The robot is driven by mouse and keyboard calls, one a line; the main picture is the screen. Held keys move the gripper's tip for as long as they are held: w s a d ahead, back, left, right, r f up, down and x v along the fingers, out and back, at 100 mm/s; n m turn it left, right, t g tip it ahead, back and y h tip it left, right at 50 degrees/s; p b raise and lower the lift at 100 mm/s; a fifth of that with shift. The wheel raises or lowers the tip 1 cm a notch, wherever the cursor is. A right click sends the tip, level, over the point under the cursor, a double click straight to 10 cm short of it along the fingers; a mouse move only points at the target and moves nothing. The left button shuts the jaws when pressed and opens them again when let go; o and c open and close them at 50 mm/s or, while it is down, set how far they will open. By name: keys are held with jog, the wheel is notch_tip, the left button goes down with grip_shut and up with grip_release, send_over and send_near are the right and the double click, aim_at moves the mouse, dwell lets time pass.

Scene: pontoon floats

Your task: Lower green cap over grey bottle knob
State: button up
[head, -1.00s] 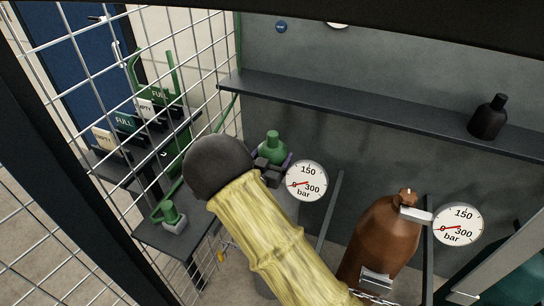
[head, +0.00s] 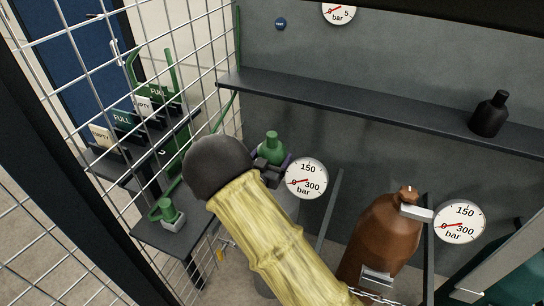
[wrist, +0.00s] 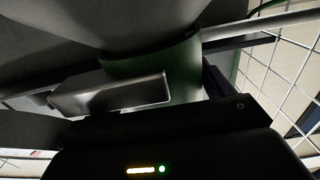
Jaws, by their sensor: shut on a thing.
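A green cap (head: 270,149) is upright in the jaws of my gripper (head: 268,171), beyond my yellow-sleeved arm in the head view. In the wrist view the green cap (wrist: 185,72) fills the middle, with a pale metal finger (wrist: 110,96) against it. The gripper is shut on it. The grey bottle (head: 290,201) stands below, mostly covered by my arm and a round gauge. Its knob is hidden, so I cannot tell whether the cap touches it or is around it.
A gauge (head: 306,178) is close to the right of the gripper. A chained brown bottle (head: 383,240) stands further right. A wire mesh fence (head: 215,60) is at left, near a small table (head: 150,236) bearing another green piece (head: 166,209). A dark shelf (head: 360,110) crosses the back wall.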

jog(key=shift+f, duration=0.2)
jog(key=o, duration=1.1)
jog(key=shift+o, duration=0.2)
jog(key=shift+f, duration=0.1)
jog(key=b+v, duration=0.2)
jog(key=v, duration=1.5)
jog(key=shift+s+b, duration=0.15)
jog(key=shift+b, duration=0.25)
jog(key=shift+a, duration=0.15)
